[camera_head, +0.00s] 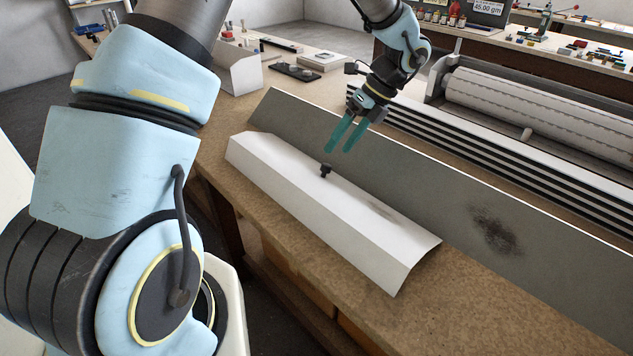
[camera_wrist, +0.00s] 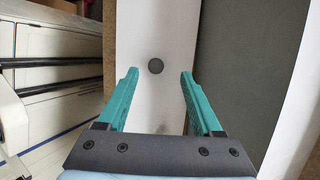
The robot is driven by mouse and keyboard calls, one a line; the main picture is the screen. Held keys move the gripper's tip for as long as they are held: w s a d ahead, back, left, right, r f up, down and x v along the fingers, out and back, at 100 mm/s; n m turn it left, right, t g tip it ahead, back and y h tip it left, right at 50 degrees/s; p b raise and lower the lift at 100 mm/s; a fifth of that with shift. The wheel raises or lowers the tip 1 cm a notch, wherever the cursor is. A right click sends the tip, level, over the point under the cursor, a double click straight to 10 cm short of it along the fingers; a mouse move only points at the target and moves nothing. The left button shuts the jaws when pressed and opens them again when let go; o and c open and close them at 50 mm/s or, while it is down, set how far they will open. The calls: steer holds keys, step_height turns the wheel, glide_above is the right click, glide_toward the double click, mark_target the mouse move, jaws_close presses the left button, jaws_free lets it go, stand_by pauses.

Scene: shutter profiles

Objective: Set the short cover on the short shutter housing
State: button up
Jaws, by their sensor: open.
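The white cover (camera_head: 320,205), a long bent profile with a black knob (camera_head: 325,170) on top, lies on the brown bench. My gripper (camera_head: 342,146) is open and empty, pointing down above the cover near the knob. In the wrist view the round knob (camera_wrist: 155,66) appears between and just beyond the two teal fingertips (camera_wrist: 160,75), with a gap on each side. The white cover surface (camera_wrist: 155,30) lies behind it. A housing with a pale roller (camera_head: 540,110) stands at the back right; I cannot tell whether it is the short one.
A long grey panel (camera_head: 420,185) with a dark smudge lies right behind the cover. Black-and-white slats (camera_head: 500,155) lie beyond it. A white bent piece (camera_head: 240,70) stands at the back left. Bare brown bench (camera_head: 470,300) shows at the front right.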

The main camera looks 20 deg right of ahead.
mark_target(328, 165)
steer(key=shift+s+p+x, duration=0.15)
steer(key=shift+p+x, duration=0.3)
steer(key=shift+x, duration=0.55)
steer(key=shift+s+p+x, duration=0.2)
steer(key=shift+p+x, duration=0.2)
steer(key=shift+x, duration=0.55)
steer(key=shift+s+p+x, duration=0.15)
steer(key=shift+p+x, duration=0.3)
steer(key=shift+x, duration=0.55)
steer(key=shift+a, duration=0.1)
jaws_close()
